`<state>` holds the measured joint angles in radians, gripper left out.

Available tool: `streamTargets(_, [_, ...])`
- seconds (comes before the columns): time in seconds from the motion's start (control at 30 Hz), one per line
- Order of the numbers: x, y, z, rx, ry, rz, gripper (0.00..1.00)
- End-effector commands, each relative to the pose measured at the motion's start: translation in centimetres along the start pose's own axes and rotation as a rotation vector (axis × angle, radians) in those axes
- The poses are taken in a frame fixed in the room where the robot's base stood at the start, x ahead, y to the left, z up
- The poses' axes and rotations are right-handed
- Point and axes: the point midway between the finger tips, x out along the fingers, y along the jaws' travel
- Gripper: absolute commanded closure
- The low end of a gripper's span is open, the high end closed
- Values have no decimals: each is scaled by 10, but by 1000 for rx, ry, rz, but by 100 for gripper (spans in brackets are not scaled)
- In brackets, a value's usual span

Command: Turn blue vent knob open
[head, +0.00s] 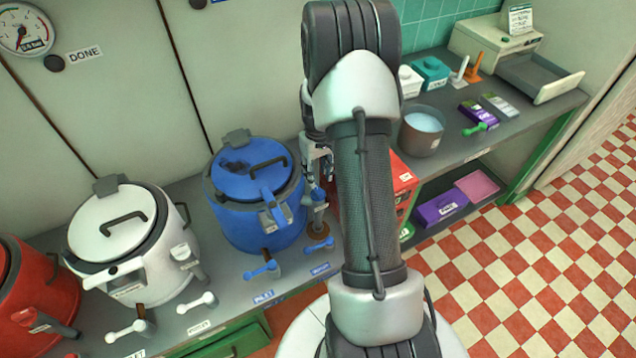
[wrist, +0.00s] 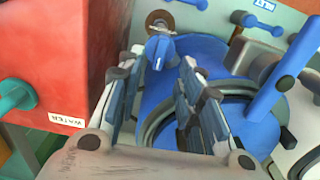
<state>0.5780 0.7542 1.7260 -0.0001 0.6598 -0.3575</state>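The blue kettle (head: 250,222) stands on the grey counter, with its lid closed. In the wrist view, part of its blue body (wrist: 195,55) shows behind the fingers. A blue knob (wrist: 160,48) with a pale mark sits at the kettle's side, above a round brown fitting. My gripper (wrist: 162,68) is open, its two fingers apart on either side of the knob's line, with a gap to each. Contact cannot be told. In the head view my gripper (head: 318,170) is at the kettle's right side, partly hidden by my arm.
A red box (wrist: 60,60) labelled WATER stands close left of my gripper in the wrist view. Blue valve handles (head: 262,270) stick out at the counter's front. A white kettle (head: 125,235) and a red kettle (head: 35,290) stand to the left. A grey pot (head: 422,130) is at right.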

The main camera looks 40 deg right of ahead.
Motion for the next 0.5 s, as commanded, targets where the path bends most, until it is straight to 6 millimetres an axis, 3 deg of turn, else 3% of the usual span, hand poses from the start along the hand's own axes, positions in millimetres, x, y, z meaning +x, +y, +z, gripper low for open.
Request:
streamTargets(0.2, [-40,0,0,0,1,0,67])
streamTargets(0.5, [-56,0,0,0,-1,0,67])
